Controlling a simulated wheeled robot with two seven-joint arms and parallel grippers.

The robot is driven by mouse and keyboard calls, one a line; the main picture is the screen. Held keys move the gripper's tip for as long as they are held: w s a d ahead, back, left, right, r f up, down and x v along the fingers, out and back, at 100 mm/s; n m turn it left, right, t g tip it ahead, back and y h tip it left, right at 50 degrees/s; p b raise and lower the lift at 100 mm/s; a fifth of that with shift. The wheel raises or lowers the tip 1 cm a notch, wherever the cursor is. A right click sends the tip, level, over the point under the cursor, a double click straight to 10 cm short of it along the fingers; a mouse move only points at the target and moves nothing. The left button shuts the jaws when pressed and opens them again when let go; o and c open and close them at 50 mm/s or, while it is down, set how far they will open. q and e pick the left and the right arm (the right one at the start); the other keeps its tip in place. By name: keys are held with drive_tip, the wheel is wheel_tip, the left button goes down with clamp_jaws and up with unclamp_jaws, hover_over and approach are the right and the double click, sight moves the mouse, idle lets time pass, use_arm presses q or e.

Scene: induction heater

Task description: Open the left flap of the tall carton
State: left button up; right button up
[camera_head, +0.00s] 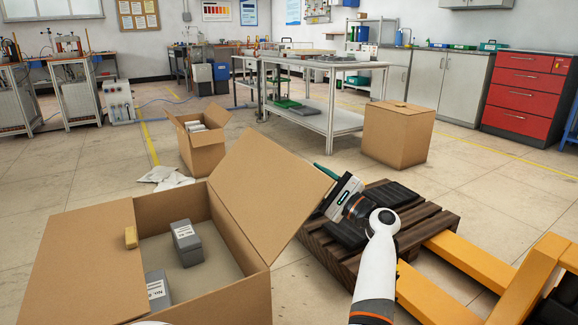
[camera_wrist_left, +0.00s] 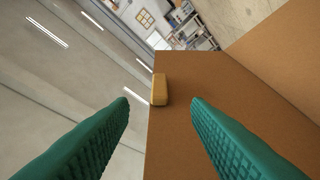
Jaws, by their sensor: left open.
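The large open carton (camera_head: 240,297) stands in the foreground. Its left flap (camera_head: 75,260) is a broad brown panel spanning the left part of the top, with a small yellow tab (camera_head: 131,238) at its inner edge. Its right flap (camera_head: 268,190) is raised and slants outward. In the left wrist view, my left gripper (camera_wrist_left: 160,100) is open and empty, with the yellow tab (camera_wrist_left: 159,89) and brown cardboard beyond its fingertips. My right gripper (camera_head: 330,185) is beside the right flap's outer corner; whether it touches it or is open is unclear.
Grey labelled blocks (camera_head: 186,243) are inside the carton. A smaller open carton (camera_head: 202,140) and a closed carton (camera_head: 398,134) stand behind. A wooden pallet (camera_head: 425,222) on a yellow pallet jack (camera_head: 465,255) is at right. Bare floor lies at left.

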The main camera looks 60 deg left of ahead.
sight(289, 159)
use_arm(q)
drive_tip(key=b+x, duration=0.1)
drive_tip(key=x, duration=0.8)
drive_tip(key=shift+a+r+b, duration=0.1)
drive_tip(key=shift+a+b, duration=0.25)
drive_tip(key=shift+b, duration=0.05)
clamp_jaws()
